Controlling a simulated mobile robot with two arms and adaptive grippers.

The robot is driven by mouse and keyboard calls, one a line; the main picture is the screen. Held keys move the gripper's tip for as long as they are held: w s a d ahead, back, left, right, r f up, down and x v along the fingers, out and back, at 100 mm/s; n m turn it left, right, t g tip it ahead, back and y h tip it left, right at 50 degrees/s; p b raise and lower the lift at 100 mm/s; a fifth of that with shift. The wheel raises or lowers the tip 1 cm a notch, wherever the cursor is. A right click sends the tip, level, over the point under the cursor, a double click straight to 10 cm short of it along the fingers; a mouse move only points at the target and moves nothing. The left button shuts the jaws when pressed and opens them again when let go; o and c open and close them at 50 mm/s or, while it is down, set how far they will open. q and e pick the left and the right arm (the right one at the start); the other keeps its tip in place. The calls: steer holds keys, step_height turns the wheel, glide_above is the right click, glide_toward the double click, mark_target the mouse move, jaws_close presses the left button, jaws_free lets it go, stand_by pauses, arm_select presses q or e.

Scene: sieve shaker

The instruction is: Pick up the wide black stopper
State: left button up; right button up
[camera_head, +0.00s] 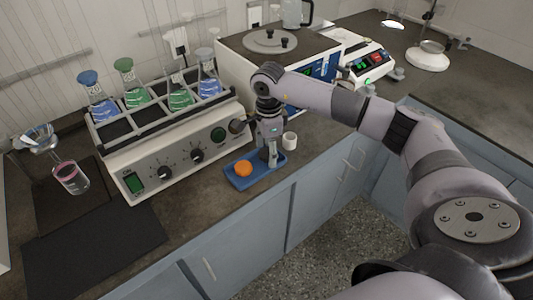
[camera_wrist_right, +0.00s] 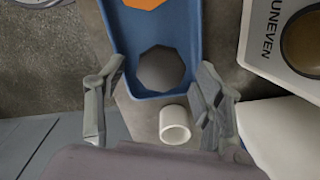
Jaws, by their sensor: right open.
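The wide black stopper (camera_wrist_right: 161,69) shows from above in the right wrist view as a dark eight-sided disc in the near end of the blue tray (camera_wrist_right: 118,30). In the head view my right gripper (camera_head: 271,161) points down over the right part of the blue tray (camera_head: 240,184) and hides the stopper. In the wrist view the fingers of my right gripper (camera_wrist_right: 160,75) are apart, one on each side of the stopper, with nothing held. Whether they reach down to its height I cannot tell. My left gripper is not in view.
An orange round object (camera_head: 243,168) lies in the tray's left part. A small white cylinder (camera_head: 289,140) stands beside the tray, close to my right gripper. Behind stands the shaker (camera_head: 170,160) with several flasks. The bench's front edge is close to the tray.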

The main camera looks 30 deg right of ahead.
steer(key=c, duration=1)
steer(key=shift+r, duration=0.1)
